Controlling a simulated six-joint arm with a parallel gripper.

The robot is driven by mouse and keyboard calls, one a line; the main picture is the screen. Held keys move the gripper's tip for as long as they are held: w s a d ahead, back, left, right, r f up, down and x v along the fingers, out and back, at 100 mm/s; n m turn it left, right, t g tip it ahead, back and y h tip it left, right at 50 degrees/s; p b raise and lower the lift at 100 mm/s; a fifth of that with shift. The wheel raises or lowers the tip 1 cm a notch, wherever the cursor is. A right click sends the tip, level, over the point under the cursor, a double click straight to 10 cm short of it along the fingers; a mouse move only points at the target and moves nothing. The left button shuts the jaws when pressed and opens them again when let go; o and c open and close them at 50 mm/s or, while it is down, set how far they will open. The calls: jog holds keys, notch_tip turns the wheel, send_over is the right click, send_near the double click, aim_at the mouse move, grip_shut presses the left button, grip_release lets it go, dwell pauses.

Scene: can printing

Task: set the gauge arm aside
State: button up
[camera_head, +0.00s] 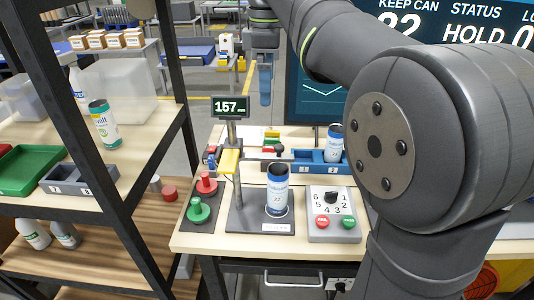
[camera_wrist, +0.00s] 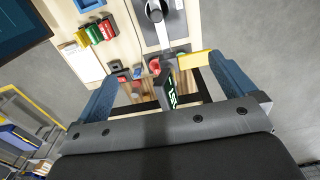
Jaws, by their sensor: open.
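A white and blue can (camera_head: 277,188) stands upright on the gauge's grey base plate (camera_head: 258,222). My gripper (camera_head: 265,97) is open and empty, held high, above and behind the stand in the head view. In the wrist view, my blue fingers (camera_wrist: 162,68) are spread wide. A yellow part (camera_wrist: 195,60), likely the gauge arm, shows near the right fingertip, apparently below it.
A dial box (camera_head: 333,214) with red and green buttons stands right of the gauge. Red (camera_head: 206,183) and green (camera_head: 198,209) knobs stand left of it. A blue tray (camera_head: 312,165) holding another can (camera_head: 334,143) lies behind. A shelf rack (camera_head: 185,110) stands at left.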

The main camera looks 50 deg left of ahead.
aim_at(279, 146)
jog(key=shift+r, duration=0.3)
jog(key=c, duration=1.2)
jog(key=f+m, duration=0.3)
jog(key=f, duration=0.2)
jog(key=w+d+f+m, duration=0.1)
jog(key=f+m, duration=0.2)
jog(key=f, duration=0.2)
jog(key=w+d+f+m, duration=0.1)
jog(key=f+m, duration=0.2)
jog(key=f, duration=0.3)
jog(key=shift+d, duration=0.1)
jog(key=shift+c, duration=0.5)
jog(key=shift+r, duration=0.1)
grip_shut()
